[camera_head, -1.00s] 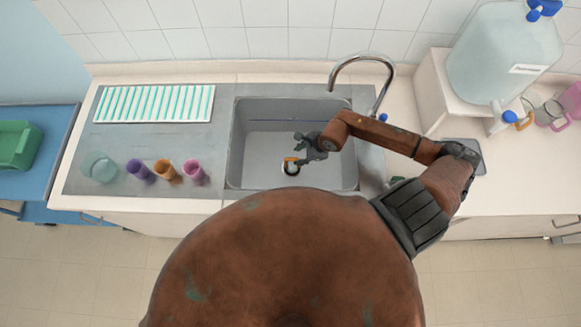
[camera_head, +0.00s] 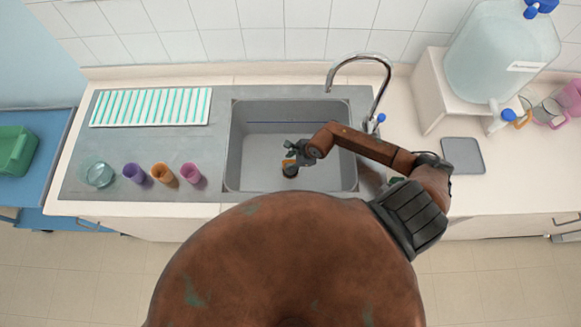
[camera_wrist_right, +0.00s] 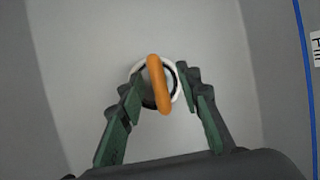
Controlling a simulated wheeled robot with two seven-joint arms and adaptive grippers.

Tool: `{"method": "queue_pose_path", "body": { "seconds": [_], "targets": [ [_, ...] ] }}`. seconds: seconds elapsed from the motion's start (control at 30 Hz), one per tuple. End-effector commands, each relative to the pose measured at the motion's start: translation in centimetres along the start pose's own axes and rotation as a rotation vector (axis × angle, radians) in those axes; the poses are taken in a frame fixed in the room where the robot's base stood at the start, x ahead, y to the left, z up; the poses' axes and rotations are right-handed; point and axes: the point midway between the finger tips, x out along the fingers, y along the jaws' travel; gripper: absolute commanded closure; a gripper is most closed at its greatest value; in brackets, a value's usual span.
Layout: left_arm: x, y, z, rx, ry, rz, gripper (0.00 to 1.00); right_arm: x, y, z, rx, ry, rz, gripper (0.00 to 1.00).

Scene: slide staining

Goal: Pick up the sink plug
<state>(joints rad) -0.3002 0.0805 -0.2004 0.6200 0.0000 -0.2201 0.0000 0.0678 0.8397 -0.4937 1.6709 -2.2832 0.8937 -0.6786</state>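The sink plug (camera_head: 290,171) sits at the bottom of the grey sink (camera_head: 240,150), dark with an orange part at its top. In the right wrist view its orange ring handle (camera_wrist_right: 158,85) stands up in front of a pale round rim. My right gripper (camera_head: 292,154) reaches into the sink at the plug. In the right wrist view the green-padded fingers of that gripper (camera_wrist_right: 161,84) are apart, one on each side of the orange ring. I see clear gaps beside the ring. My left gripper is not in view.
A chrome faucet (camera_head: 379,85) arches over the sink's back right. A beaker (camera_head: 98,172) and purple (camera_head: 135,173), orange (camera_head: 162,173) and pink (camera_head: 191,174) cups stand left of the sink. A striped rack (camera_head: 150,107) lies behind them. A grey tray (camera_head: 462,155) lies on the right.

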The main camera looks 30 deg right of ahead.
Motion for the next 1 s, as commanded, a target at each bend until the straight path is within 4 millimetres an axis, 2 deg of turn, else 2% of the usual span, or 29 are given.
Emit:
{"method": "queue_pose_path", "body": {
  "seconds": [0.1, 0.53, 1.0],
  "targets": [
    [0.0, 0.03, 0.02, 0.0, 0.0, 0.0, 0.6, -0.04, -0.01, 0.0, 0.0, 0.0, 0.0, 0.7],
    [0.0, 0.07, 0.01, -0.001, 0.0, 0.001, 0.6, -0.06, 0.0, -0.01, 0.0, 0.0, 0.0, 0.99],
    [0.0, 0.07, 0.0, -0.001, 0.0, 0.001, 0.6, -0.07, -0.01, -0.01, 0.0, 0.0, 0.0, 1.0]
  ]
}}
